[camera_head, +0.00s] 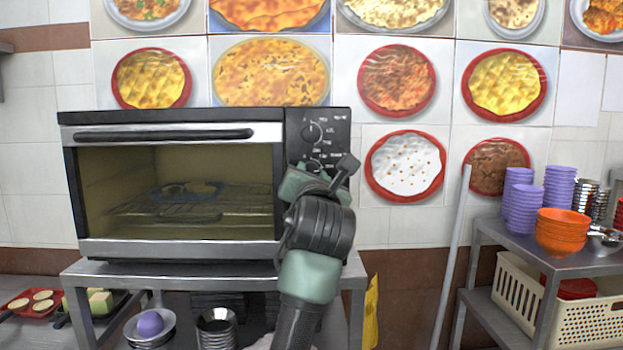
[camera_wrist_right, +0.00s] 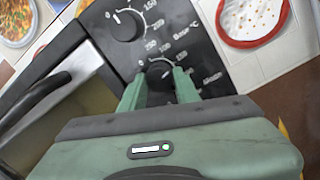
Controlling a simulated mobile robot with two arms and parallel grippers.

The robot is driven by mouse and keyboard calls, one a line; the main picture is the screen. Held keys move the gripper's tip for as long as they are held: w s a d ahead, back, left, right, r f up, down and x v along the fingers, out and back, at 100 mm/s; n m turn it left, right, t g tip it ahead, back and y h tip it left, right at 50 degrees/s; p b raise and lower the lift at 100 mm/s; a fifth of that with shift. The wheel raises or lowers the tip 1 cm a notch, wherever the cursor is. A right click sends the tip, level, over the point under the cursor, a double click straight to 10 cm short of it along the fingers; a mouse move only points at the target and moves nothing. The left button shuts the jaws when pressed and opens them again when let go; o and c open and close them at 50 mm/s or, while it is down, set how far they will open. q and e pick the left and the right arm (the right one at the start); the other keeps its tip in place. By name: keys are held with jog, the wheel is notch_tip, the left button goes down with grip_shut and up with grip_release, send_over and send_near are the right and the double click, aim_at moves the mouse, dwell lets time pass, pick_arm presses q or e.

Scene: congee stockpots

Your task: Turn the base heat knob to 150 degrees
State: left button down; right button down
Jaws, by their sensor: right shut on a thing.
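The oven (camera_head: 180,249) has a black control panel (camera_head: 340,125) on its right side with knobs in a column. My right gripper (camera_head: 312,178) is up against the panel at the second knob from the top. In the right wrist view, my gripper's (camera_wrist_right: 159,88) green fingers stand on both sides of this black round knob (camera_wrist_right: 160,69) and are shut on it. Scale numbers ring the knob, and a label that looks like "Base °C" is printed above it. The fingers hide most of the knob, and I cannot read its setting. My left gripper is out of view.
Another knob (camera_head: 312,132) sits above the held one; it also shows in the wrist view (camera_wrist_right: 127,25). The oven door is closed, with its handle (camera_head: 160,135) to the left. The oven stands on a metal table (camera_head: 356,270). A pole (camera_head: 455,250) leans at the right.

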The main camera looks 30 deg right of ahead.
jog(key=shift+f, duration=0.1)
jog(key=c, duration=1)
grip_release()
jog(key=shift+c, duration=0.2)
notch_tip(320, 180, up, 20)
jog(key=b, duration=0.1)
